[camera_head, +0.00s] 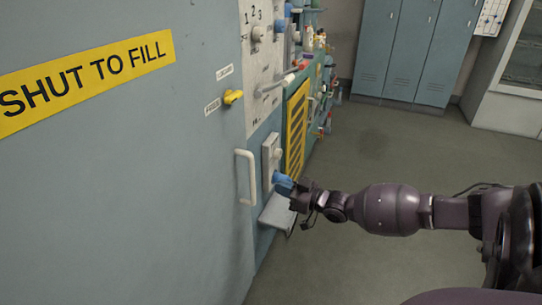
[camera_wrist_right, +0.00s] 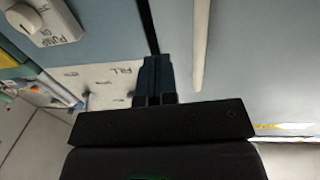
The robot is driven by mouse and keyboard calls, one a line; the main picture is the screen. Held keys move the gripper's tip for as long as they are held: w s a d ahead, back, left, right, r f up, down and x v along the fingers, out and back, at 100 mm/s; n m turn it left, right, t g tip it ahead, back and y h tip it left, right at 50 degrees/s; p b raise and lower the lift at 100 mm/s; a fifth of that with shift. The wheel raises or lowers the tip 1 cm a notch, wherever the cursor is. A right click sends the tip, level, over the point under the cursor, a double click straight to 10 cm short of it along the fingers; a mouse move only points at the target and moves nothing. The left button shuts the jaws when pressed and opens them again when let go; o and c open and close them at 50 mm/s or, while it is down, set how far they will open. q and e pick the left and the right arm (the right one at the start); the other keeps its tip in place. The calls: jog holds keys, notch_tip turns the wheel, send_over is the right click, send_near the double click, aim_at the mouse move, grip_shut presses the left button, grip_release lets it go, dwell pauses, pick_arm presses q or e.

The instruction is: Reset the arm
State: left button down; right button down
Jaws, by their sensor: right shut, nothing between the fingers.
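My right arm (camera_head: 390,208) reaches in from the right side of the head view. Its gripper (camera_head: 282,181) is at the cabinet front, just right of a white vertical handle (camera_head: 247,177) and below a grey switch box (camera_head: 271,154). In the right wrist view the blue fingers (camera_wrist_right: 154,75) are together with nothing between them. Whether the fingertips touch the panel cannot be told. My left gripper is not in view.
A large blue-grey door (camera_head: 130,180) bears a yellow "SHUT TO FILL" label (camera_head: 90,80). A yellow knob (camera_head: 233,97) sticks out above the handle. A pale ledge (camera_head: 277,212) lies below the gripper. Lockers (camera_head: 405,50) stand behind open floor (camera_head: 400,145).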

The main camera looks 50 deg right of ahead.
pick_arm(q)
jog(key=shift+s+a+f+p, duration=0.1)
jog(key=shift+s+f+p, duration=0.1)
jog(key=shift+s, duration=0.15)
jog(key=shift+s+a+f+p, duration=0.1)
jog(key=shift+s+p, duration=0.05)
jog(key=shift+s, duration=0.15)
pick_arm(e)
jog(key=v, duration=0.4)
jog(key=shift+d, duration=0.3)
